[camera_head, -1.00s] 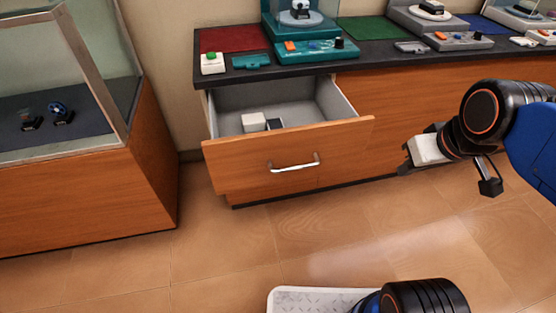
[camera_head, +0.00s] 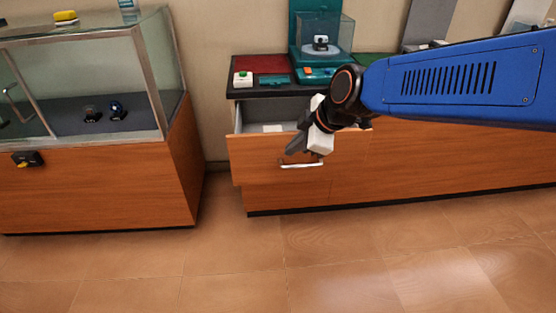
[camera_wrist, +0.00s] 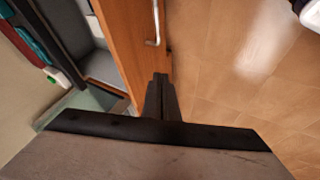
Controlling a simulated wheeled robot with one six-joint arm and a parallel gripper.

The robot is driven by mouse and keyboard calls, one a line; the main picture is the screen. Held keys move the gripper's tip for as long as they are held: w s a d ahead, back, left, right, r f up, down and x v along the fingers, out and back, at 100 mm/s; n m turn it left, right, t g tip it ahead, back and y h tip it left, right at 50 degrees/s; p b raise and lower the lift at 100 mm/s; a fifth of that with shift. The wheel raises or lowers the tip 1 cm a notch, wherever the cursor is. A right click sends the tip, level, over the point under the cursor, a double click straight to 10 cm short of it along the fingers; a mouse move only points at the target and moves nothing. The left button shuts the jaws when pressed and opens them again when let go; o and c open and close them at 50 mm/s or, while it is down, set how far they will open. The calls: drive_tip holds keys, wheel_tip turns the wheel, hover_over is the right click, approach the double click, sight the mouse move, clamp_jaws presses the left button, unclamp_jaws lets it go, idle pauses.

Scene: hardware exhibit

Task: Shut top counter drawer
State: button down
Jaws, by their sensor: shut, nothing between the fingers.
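The top counter drawer (camera_head: 262,151) is pulled out from the wooden counter, with a grey inside and a pale block (camera_head: 273,128) lying in it. Its silver bar handle (camera_head: 301,165) is on the front. My gripper (camera_head: 291,149) is shut and empty, in front of the drawer in the head view, and partly covers its right half. In the wrist view the shut fingers (camera_wrist: 161,82) point at the drawer front (camera_wrist: 128,45), close to its edge, with the handle (camera_wrist: 154,25) beyond the tips. I cannot tell whether the fingers touch the wood.
A glass display case (camera_head: 90,110) on a wooden base stands to the left, with a gap between it and the counter. On the black countertop (camera_head: 262,91) are a white box with a green button (camera_head: 243,79) and a teal device (camera_head: 322,60). The tiled floor in front is clear.

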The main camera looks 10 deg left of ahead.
approach(267, 158)
wheel_tip(267, 158, down, 3)
drive_tip(key=s, duration=0.3)
drive_tip(key=w, duration=0.1)
drive_tip(key=w+a, duration=0.1)
drive_tip(key=w, duration=0.1)
drive_tip(key=shift+w+a+f, duration=0.15)
drive_tip(key=shift+a+f, duration=0.15)
drive_tip(key=shift+w+a, duration=0.2)
drive_tip(key=shift+w, duration=0.4)
drive_tip(key=shift+w, duration=0.1)
drive_tip(key=w+a, duration=0.2)
drive_tip(key=w, duration=0.6)
drive_tip(key=w+a, duration=0.2)
drive_tip(key=w, duration=0.6)
drive_tip(key=w+a, duration=0.3)
drive_tip(key=w, duration=0.5)
drive_tip(key=shift+w, duration=0.15)
drive_tip(key=shift+w+r, duration=0.15)
drive_tip(key=shift+w, duration=0.1)
drive_tip(key=shift+a+r, duration=0.1)
